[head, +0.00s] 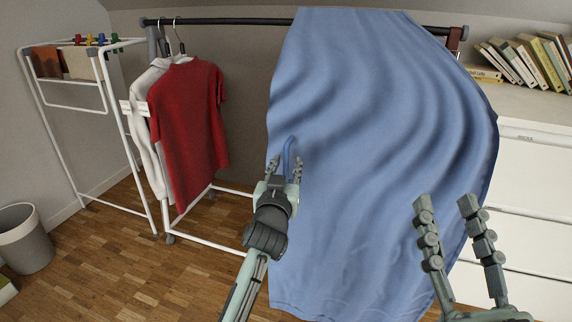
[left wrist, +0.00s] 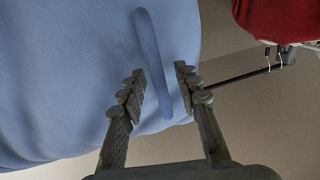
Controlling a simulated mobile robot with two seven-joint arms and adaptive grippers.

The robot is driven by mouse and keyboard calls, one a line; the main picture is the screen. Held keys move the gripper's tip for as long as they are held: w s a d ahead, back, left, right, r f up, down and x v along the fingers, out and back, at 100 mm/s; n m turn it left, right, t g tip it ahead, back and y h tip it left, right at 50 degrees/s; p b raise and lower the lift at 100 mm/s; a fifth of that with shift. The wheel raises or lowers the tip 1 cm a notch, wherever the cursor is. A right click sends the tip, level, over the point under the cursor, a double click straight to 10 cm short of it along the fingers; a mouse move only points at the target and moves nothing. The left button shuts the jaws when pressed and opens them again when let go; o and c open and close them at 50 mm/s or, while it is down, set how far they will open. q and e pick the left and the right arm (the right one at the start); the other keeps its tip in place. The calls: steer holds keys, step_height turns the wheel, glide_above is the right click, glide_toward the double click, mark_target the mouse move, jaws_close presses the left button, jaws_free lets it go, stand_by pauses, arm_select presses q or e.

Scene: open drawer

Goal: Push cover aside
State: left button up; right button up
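The cover is a large blue cloth (head: 370,130) draped over the rack's rail and hanging close to the floor. A blue loop or strap (head: 289,150) shows at its left edge. In the left wrist view the strap (left wrist: 158,52) runs between the fingertips, with the cloth (left wrist: 70,70) behind. My left gripper (head: 286,168) is open at the strap, with gaps beside the fingers. Depth and contact are hard to tell. My right gripper (head: 446,205) is open and empty in front of the cloth's lower right part. What lies behind the cloth is hidden.
A red shirt (head: 188,125) and a white garment (head: 147,130) hang left of the cloth on the dark rail (head: 225,21). A white drying rack (head: 120,125) and a bin (head: 25,240) stand further left. A white drawer unit (head: 535,165) with books (head: 530,60) stands right.

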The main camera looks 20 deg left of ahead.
arm_select(q)
steer(key=shift+c, duration=0.6)
jaws_close()
steer(key=shift+a, duration=0.1)
